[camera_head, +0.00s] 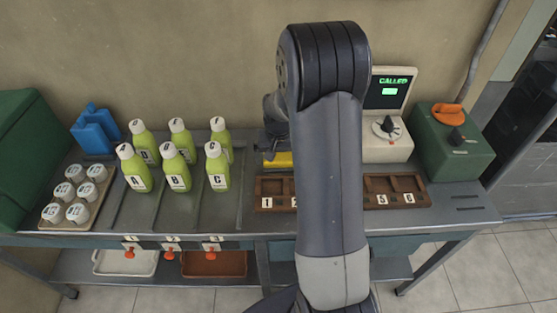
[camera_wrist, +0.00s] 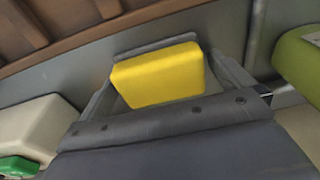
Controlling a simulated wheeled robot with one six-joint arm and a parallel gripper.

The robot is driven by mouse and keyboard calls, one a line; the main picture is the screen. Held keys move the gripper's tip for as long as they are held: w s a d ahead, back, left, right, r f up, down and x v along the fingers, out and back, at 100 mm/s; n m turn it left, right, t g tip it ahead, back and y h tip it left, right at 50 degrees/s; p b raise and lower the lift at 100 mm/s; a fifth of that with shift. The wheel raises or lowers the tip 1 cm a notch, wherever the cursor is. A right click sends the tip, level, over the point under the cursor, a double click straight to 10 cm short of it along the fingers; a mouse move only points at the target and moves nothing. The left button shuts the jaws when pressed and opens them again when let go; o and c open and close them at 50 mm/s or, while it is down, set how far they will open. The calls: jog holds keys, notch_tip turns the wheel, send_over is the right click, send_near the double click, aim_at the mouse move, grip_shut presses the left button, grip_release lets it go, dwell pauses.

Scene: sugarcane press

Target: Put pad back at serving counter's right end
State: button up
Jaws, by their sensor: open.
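The yellow pad (camera_head: 279,160) is a small block at the back of the grey serving counter (camera_head: 470,207), behind the numbered wooden tray and left of my arm. In the wrist view the yellow pad (camera_wrist: 158,77) sits between the fingers of my gripper (camera_wrist: 165,90). The jaws are open around it. In the head view my gripper (camera_head: 274,142) is just above and behind the pad, partly hidden by my arm. I cannot tell whether the fingers touch the pad. The counter's right end has a bare strip in front of the green box.
A wooden tray (camera_head: 397,204) is partly hidden by my arm. A cream screen unit (camera_head: 385,150) and a green box with an orange knob (camera_head: 455,160) stand at the right. Green bottles (camera_head: 178,178), white-lidded cups (camera_head: 77,190) and blue packs (camera_head: 93,135) fill the left.

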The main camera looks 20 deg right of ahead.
jog(key=shift+c, duration=0.4)
jog(key=c, duration=0.8)
jog(key=shift+r, duration=0.15)
jog(key=shift+c, duration=0.2)
